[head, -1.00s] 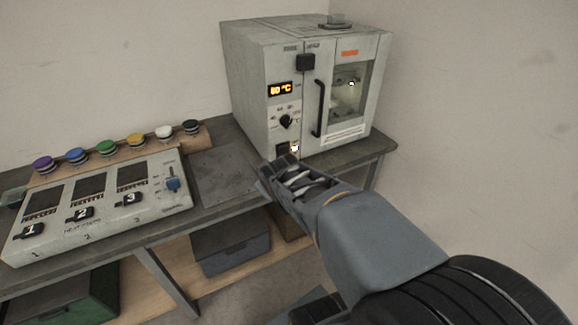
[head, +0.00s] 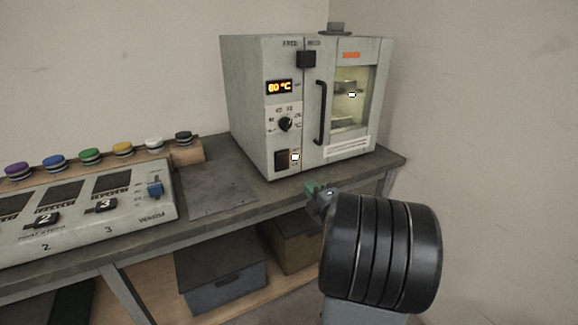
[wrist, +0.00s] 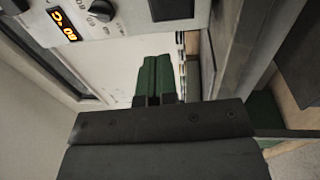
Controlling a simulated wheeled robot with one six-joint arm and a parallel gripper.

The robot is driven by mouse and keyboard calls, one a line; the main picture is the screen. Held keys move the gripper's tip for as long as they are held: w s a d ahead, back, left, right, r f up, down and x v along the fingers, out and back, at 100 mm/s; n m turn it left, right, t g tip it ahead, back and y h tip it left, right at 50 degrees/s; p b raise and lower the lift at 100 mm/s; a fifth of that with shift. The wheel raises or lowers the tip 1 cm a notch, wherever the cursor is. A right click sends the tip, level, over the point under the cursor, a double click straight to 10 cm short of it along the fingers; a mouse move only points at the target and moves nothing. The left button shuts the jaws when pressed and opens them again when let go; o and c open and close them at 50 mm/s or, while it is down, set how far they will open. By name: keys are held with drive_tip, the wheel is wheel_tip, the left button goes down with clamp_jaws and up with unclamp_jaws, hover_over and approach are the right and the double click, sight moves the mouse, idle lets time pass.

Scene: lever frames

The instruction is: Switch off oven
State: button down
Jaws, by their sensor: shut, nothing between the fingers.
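The oven (head: 249,110) is a pale grey box on the bench, with its display (head: 279,87) lit at 80 °C. The wrist view shows the display (wrist: 65,25), the knob (wrist: 102,10) and a dark switch (wrist: 172,9), cut by the top edge. My gripper (wrist: 156,75) has green fingers, shut and empty, apart from the switch. In the head view my gripper (head: 313,188) is mostly hidden behind my wrist.
The oven door has a black vertical handle (head: 320,112) and a window. A heating-station box (head: 120,215) and a rack of coloured knobs (head: 123,150) stand on the bench to the left. Boxes (head: 222,275) sit on the shelf below. The wall is close at right.

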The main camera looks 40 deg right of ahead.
sight(285, 158)
drive_tip(key=w, duration=0.4)
drive_tip(key=w+d+r, duration=0.1)
drive_tip(key=w, duration=0.9)
drive_tip(key=shift+d+r, duration=0.35)
drive_tip(key=shift+d, duration=0.05)
